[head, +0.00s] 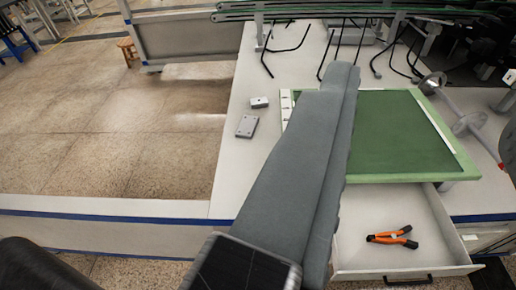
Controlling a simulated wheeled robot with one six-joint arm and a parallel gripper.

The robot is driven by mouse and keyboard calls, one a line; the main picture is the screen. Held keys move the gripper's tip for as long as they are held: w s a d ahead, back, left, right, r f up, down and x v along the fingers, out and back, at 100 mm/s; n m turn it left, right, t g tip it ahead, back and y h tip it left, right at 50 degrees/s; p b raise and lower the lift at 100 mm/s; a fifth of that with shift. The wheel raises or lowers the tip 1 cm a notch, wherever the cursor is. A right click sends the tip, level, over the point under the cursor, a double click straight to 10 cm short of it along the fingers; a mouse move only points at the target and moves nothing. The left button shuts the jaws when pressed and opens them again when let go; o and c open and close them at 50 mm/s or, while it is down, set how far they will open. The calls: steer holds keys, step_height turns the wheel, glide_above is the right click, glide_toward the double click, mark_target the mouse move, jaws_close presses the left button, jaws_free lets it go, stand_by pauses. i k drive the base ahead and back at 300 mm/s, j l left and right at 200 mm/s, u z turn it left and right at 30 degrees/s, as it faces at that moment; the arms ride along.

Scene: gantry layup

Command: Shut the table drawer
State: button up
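The table drawer (349,254) is pulled open at the lower right, below the green-topped panel. It is white, with a dark handle (407,280) on its front near the bottom edge of the picture. Orange-and-black pliers (391,237) lie inside it. A long grey shape crosses the middle of the view and hides the drawer's left part. It looks like part of my arm, but I cannot be sure. No gripper fingers can be made out, and nothing is seen touching the handle.
The white table (229,166) carries a green panel with a pale rim (462,166) and two small grey boxes (246,127). A metal bar with round discs (466,124) lies at the right. A low white wall with blue stripes (110,218) runs along the left. Open floor (100,120) lies beyond it.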

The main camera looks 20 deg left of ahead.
mark_target(366, 210)
steer(key=k+l+z, duration=0.15)
steer(key=k, duration=0.25)
steer(key=k+l+z, duration=0.2)
steer(key=k+l, duration=0.2)
